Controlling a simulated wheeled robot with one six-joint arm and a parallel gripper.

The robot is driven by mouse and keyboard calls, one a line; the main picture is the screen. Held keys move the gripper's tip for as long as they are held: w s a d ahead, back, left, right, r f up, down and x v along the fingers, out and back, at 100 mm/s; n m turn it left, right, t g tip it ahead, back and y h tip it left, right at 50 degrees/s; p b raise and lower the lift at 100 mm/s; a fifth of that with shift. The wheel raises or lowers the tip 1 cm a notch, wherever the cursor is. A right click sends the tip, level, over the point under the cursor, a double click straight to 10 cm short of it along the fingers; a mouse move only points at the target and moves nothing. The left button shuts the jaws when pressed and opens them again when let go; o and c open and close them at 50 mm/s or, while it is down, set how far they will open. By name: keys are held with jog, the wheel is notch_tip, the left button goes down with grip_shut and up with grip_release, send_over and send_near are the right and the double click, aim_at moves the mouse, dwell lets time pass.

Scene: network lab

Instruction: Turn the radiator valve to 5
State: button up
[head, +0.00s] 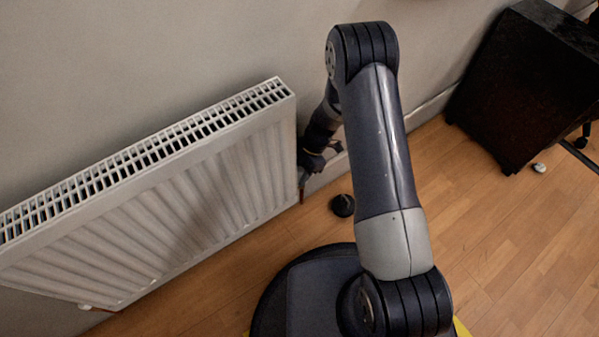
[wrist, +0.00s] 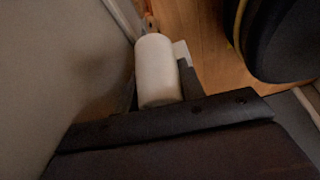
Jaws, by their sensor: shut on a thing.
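The radiator valve's head (wrist: 157,70) is a white cylinder in the wrist view, just beyond the dark body of my gripper. My gripper (wrist: 160,88) is shut on it, with a grey finger along its right side; the other finger is mostly hidden. No numbers or marks can be read on the valve. In the head view my gripper (head: 304,178) is low beside the right end of the white radiator (head: 190,200). The valve itself cannot be made out there.
A small round black object (head: 342,205) lies on the wooden floor right of my gripper. A dark cabinet (head: 525,85) stands at the upper right, with a small pale object (head: 539,168) on the floor by it. The wall is close behind the radiator. The floor at the lower right is clear.

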jog(key=c, duration=0.3)
jog(key=shift+c, duration=0.2)
jog(key=shift+f+m+b, duration=0.15)
jog(key=shift+m+b, duration=0.15)
jog(key=shift+b, duration=0.2)
jog(key=m+t+b, duration=0.1)
jog(key=m+b, duration=0.1)
jog(key=b, duration=0.1)
jog(key=shift+f+y, duration=0.15)
jog(key=shift+y, duration=0.25)
jog(key=m+t+b, duration=0.1)
jog(key=m+b, duration=0.1)
jog(key=b, duration=0.1)
jog(key=shift+w+m, duration=0.1)
jog(key=shift+m, duration=0.3)
jog(key=shift+r+m+b, duration=0.2)
jog(key=shift+m+b, duration=0.2)
jog(key=shift+b, duration=0.25)
jog(key=shift+r, duration=0.1)
